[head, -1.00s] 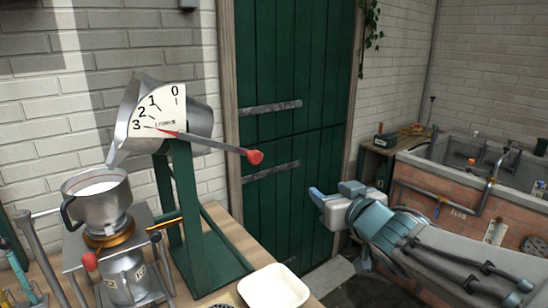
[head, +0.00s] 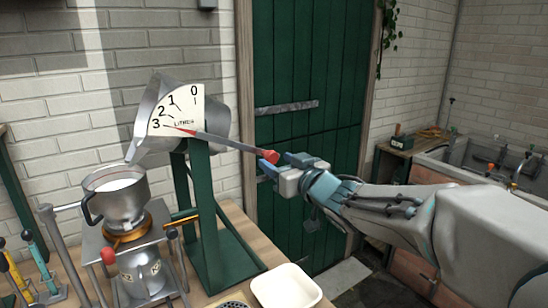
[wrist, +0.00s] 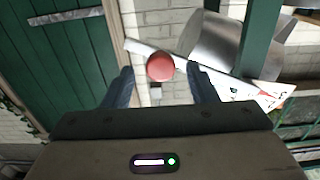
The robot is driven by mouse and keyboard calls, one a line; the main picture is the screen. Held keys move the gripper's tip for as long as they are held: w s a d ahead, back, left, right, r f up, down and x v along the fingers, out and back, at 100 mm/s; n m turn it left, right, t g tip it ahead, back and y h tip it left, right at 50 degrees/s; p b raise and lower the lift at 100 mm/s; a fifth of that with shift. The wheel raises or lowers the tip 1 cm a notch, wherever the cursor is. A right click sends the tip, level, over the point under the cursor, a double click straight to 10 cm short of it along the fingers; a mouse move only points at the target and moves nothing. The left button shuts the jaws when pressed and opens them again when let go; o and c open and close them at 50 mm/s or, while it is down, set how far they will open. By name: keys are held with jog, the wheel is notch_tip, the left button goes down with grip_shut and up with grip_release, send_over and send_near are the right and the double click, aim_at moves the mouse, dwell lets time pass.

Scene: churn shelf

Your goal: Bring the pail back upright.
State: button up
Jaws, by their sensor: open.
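The metal pail (head: 150,108) is tipped to the left on a green stand (head: 212,220), its lip over a bowl of white liquid (head: 115,198). A white dial (head: 178,112) marked 0 to 3 litres is on its side, with the lever lying near 3. The lever (head: 225,142) slopes down right to a red knob (head: 270,155). My gripper (head: 268,163) is open at the knob. In the wrist view the red knob (wrist: 160,67) shows between and just beyond the two blue fingertips (wrist: 160,80); I cannot tell whether they touch it.
A white tray (head: 287,290) sits at the bench's front edge. Below the bowl are a brass ring and a metal can (head: 140,272). Coloured-handled levers (head: 35,245) stand at the left. A green door (head: 305,90) is behind my gripper, and a sink (head: 480,165) is at the right.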

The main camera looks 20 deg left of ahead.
aim_at(273, 160)
jog(key=shift+x, duration=1.8)
grip_shut()
jog(key=shift+f, duration=0.15)
